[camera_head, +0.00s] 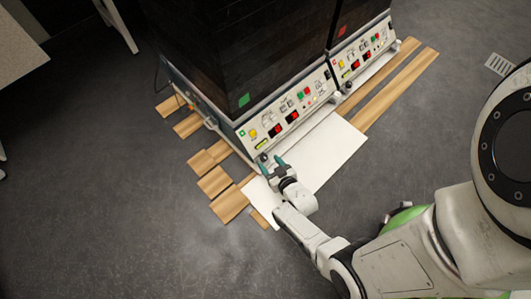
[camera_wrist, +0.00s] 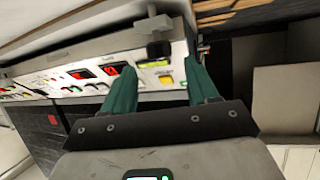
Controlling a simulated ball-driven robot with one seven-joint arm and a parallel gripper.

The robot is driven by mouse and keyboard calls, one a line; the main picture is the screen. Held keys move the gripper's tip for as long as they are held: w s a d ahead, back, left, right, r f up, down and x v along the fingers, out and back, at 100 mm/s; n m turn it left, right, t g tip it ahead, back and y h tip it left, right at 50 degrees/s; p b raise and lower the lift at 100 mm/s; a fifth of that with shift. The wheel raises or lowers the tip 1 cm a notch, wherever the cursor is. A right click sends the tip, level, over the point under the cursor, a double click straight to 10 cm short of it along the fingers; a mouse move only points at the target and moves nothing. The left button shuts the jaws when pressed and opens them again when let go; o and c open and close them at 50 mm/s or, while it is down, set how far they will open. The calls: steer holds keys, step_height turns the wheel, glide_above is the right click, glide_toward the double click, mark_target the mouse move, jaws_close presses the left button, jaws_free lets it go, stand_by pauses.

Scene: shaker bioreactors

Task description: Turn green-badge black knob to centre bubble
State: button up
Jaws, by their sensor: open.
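The shaker with the green badge (camera_head: 244,99) is the nearer of two dark cabinets. Its black knob (camera_head: 263,157) is at the lower front corner, below a small yellow-green bubble level (camera_head: 261,143). In the wrist view the knob (camera_wrist: 158,49) sits beside a grey T-shaped fitting (camera_wrist: 153,22), and the level (camera_wrist: 155,64) is between my fingertips in the picture. The bubble's position is too small to tell. My gripper (camera_head: 272,163) is open and empty, with teal fingers spread. It also shows in the wrist view (camera_wrist: 160,67), pointing toward the knob without visibly holding it.
A second shaker with a red badge (camera_head: 341,30) stands behind to the right. A white sheet (camera_head: 325,150) and wooden planks (camera_head: 214,181) lie on the floor around the machines. The panel has a yellow button (camera_head: 253,133) and red displays close by. Grey floor is clear at left.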

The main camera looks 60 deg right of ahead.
mark_target(264, 157)
steer(key=shift+b+x, duration=1)
steer(key=shift+x, duration=1.1)
steer(key=c, duration=1)
steer(key=shift+c, duration=0.2)
